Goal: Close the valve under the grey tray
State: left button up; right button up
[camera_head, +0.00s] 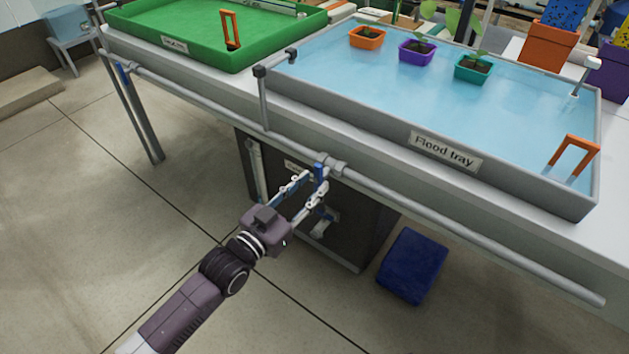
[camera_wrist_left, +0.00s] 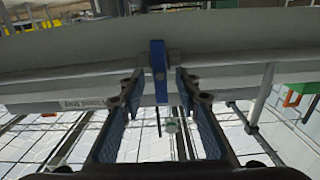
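The grey tray (camera_head: 596,128), labelled "Flood tray", holds shallow water. A grey pipe (camera_head: 430,212) runs along the front below it. The valve's blue handle (camera_head: 321,174) sits at a fitting on this pipe and points across it. In the left wrist view the handle (camera_wrist_left: 158,72) stands upright between my fingers. My left gripper (camera_head: 314,182) is open, one finger on each side of the handle. In the left wrist view a gap shows on both sides between handle and gripper (camera_wrist_left: 160,88). My right gripper is not in view.
A green tray (camera_head: 190,52) stands at the left, with another blue handle (camera_head: 124,74) on the pipe below it. A dark cabinet (camera_head: 345,235) stands behind the valve. A blue box (camera_head: 412,265) lies on the floor.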

pick_arm(q)
jog(key=v, duration=1)
